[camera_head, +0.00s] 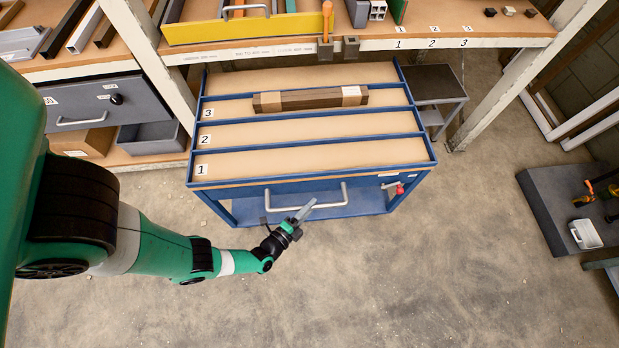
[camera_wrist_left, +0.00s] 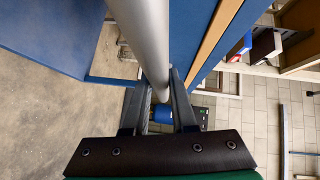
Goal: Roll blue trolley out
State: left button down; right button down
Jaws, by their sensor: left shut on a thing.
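The blue trolley (camera_head: 305,192) stands in front of the workbench, with wooden lanes marked 1, 2 and 3 on top. Its grey bar handle (camera_head: 330,205) runs along the front side. My left gripper (camera_head: 303,211) is at the middle of this handle. In the left wrist view the round bar (camera_wrist_left: 150,40) passes between the two fingers (camera_wrist_left: 161,85), which are shut on it. A lever with a red knob (camera_head: 399,189) sits at the trolley's front right. My right gripper is not in view.
A bundle of dark bars (camera_head: 310,99) lies in lane 3. The bench (camera_head: 480,28) with yellow tray is behind; a small grey stand (camera_head: 437,84) is close on the right. A dark platform (camera_head: 550,205) stands farther right. The concrete floor in front is clear.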

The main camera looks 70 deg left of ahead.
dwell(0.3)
pick_arm(q)
jog(key=c, duration=0.7)
grip_release()
jog(key=shift+w, duration=0.15)
jog(key=shift+c, duration=0.2)
jog(key=p+v, duration=0.3)
jog(key=v, duration=0.8)
jog(key=shift+s+d, duration=0.2)
jog(key=shift+s, duration=0.15)
